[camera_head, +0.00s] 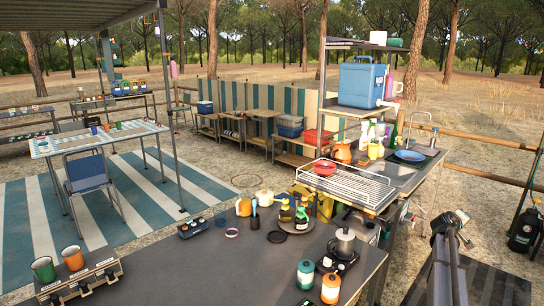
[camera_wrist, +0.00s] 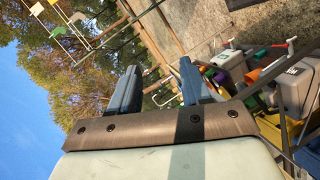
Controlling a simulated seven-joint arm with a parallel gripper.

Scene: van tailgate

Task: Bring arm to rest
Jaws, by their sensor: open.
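My gripper (camera_wrist: 158,84) shows in the wrist view with its two blue-grey fingers well apart and nothing between them. The fingers point out over the ground and trees, clear of any surface. In the head view my arm (camera_head: 447,262) rises at the lower right, to the right of the sink counter. Its end is small there, and the fingers are hard to make out.
The sink counter (camera_head: 416,172) holds a blue plate (camera_head: 409,156), bottles and a wire rack (camera_head: 343,186). A blue cooler (camera_head: 361,82) stands on the shelf above. The dark front worktop (camera_head: 215,265) carries a kettle (camera_head: 344,242) and two canisters.

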